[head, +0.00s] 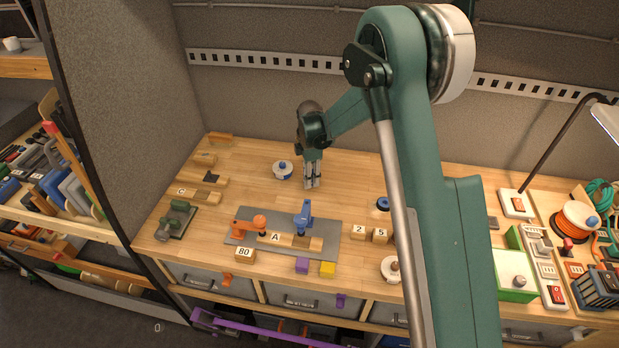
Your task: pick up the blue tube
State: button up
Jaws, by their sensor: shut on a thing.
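My gripper (312,186) points down over the wooden bench, left of my arm's large upper link. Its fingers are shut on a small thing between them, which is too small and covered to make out. I cannot tell its colour, or whether it touches the bench. No blue tube shows clearly. A short, round blue piece with a dark centre (383,204) lies on the bench to the right of my gripper, apart from it; I cannot tell whether it is a tube.
A grey plate (331,229) carries an orange clamp (246,227), a blue clamp (303,216) and wooden block A. A white-and-blue disc (283,171) lies left of my gripper. Wooden blocks marked 2 and 5 (380,235) stand nearer the front. The bench behind is mostly clear.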

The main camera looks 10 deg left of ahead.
jog(key=shift+r+b, duration=0.45)
jog(key=shift+r, duration=4.35)
